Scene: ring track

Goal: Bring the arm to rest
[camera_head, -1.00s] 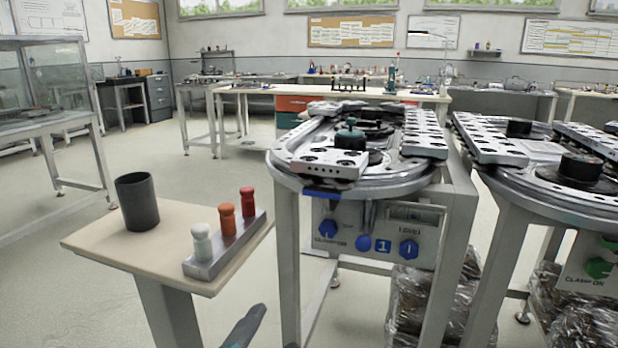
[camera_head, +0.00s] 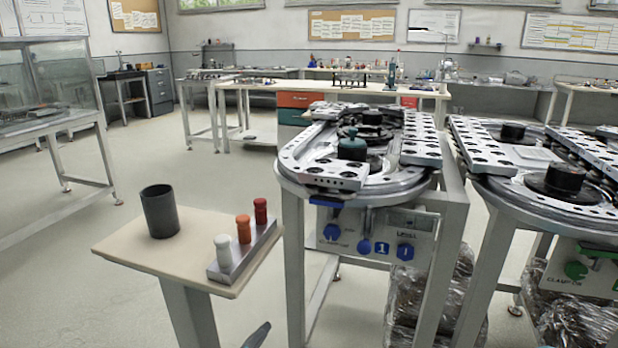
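A small dark grey tip (camera_head: 257,336), which looks like part of one of my grippers, shows at the bottom edge of the head view, left of the ring track's front leg. Only a small piece of it is in the frame, and its fingers cannot be made out. I cannot tell which arm it belongs to. No other arm part shows. The near ring track (camera_head: 292,168) stands right of centre, with a dark green-topped knob (camera_head: 351,147) on it. A blue-marked control panel (camera_head: 365,240) hangs below its front edge.
A small pedestal table (camera_head: 130,246) stands left of the track. It bears a dark cup (camera_head: 160,212) and a metal rack (camera_head: 258,247) with white, orange and red pegs. A second ring track (camera_head: 480,187) stands at right. Open floor (camera_head: 70,270) lies at left.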

